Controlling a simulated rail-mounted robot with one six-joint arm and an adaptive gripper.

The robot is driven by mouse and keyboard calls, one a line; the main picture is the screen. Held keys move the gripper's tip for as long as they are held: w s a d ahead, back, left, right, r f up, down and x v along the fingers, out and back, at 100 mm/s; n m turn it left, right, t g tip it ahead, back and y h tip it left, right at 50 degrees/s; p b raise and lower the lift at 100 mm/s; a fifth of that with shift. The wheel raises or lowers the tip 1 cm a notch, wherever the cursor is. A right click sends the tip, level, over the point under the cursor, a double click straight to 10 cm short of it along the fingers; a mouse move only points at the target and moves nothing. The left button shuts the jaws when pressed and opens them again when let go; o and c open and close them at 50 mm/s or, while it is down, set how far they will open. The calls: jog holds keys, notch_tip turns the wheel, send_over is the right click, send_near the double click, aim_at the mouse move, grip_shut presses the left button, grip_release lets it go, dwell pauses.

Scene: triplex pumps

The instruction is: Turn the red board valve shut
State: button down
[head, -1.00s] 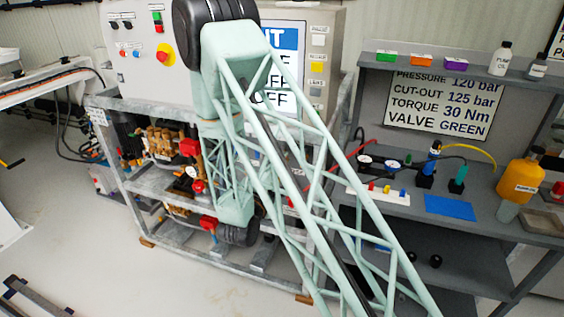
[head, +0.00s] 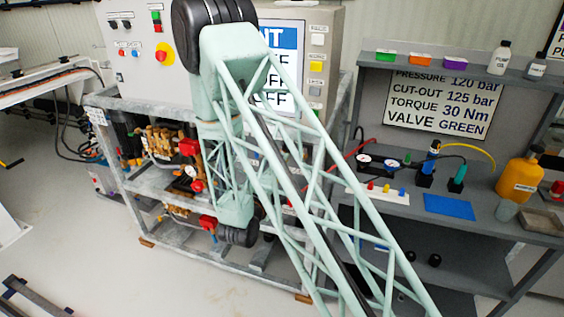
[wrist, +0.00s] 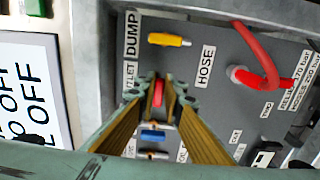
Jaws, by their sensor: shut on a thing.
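In the wrist view the red board valve (wrist: 158,93) shows as a small red handle between my fingertips, on a grey board. My gripper (wrist: 158,88) is shut on this handle, with one finger on each side. The handle appears upright in the picture, and the fingers hide part of it and its base. In the head view my arm hides the gripper and the red valve.
On the same board, a yellow handle (wrist: 169,40) sits above by the DUMP label and a blue handle (wrist: 153,136) below. A red hose (wrist: 262,50) curves at the right. A white sign (wrist: 28,90) stands at the left. A grey shelf unit (head: 385,58) stands at the right.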

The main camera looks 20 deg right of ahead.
jog(key=c, duration=2.7)
grip_release()
jog(key=shift+c, duration=0.2)
jog(key=shift+s+a, duration=0.1)
jog(key=v, duration=1.1)
jog(key=shift+s+a, duration=0.25)
jog(key=shift+s, duration=0.05)
